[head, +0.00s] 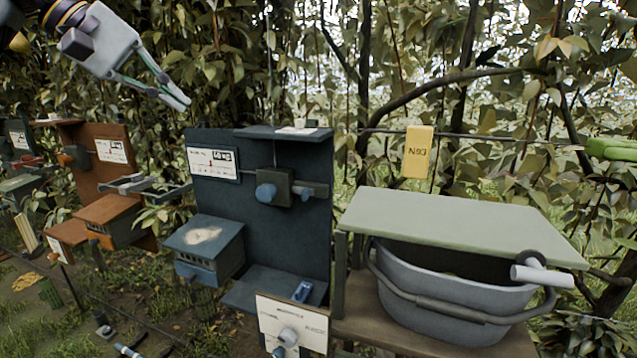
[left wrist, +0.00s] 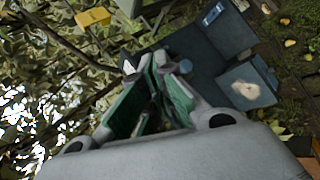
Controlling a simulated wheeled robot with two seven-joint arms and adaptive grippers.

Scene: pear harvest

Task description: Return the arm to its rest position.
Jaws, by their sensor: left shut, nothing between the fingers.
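My left gripper (head: 178,98) is at the upper left of the head view, raised in front of the foliage. Its fingers are shut and empty, pointing down to the right. It is above and left of the dark blue station board (head: 300,225) and touches nothing that I can see. In the left wrist view the green-lined fingers (left wrist: 155,85) come together, with the dark blue board behind them. My right gripper is not in view.
A grey tub (head: 450,300) under a pale green lid (head: 460,222) stands on a wooden bench at right. A yellow tag (head: 418,152) hangs above it. Orange-brown stations (head: 100,165) stand at left. Branches and leaves fill the background.

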